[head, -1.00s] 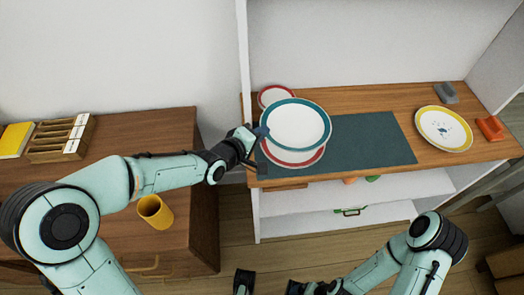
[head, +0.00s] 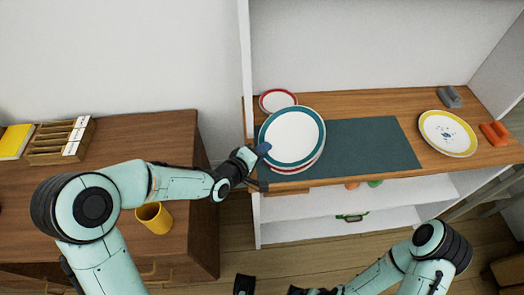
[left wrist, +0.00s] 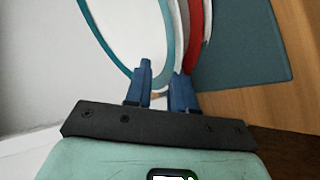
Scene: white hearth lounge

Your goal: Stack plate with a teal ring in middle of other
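The plate with a teal ring (head: 292,137) is held by its left rim in my left gripper (head: 262,151). In the left wrist view the blue fingers (left wrist: 163,88) are closed on its rim, and the teal-ringed plate (left wrist: 122,30) looks tilted. It overlaps a red-ringed plate (head: 300,170) on the teal mat, mostly hidden beneath it. The red rim (left wrist: 193,40) shows beside it in the wrist view; I cannot tell whether they touch. My right gripper (head: 270,288) is at the bottom edge, partly cut off, its dark fingers apart and empty.
A smaller red-ringed plate (head: 277,100) lies behind, close by. The teal mat (head: 370,148) is bare to the right. A yellow-ringed plate (head: 447,133), a grey item (head: 450,97) and an orange item (head: 494,134) lie at right. A yellow cup (head: 154,218) stands on the left cabinet.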

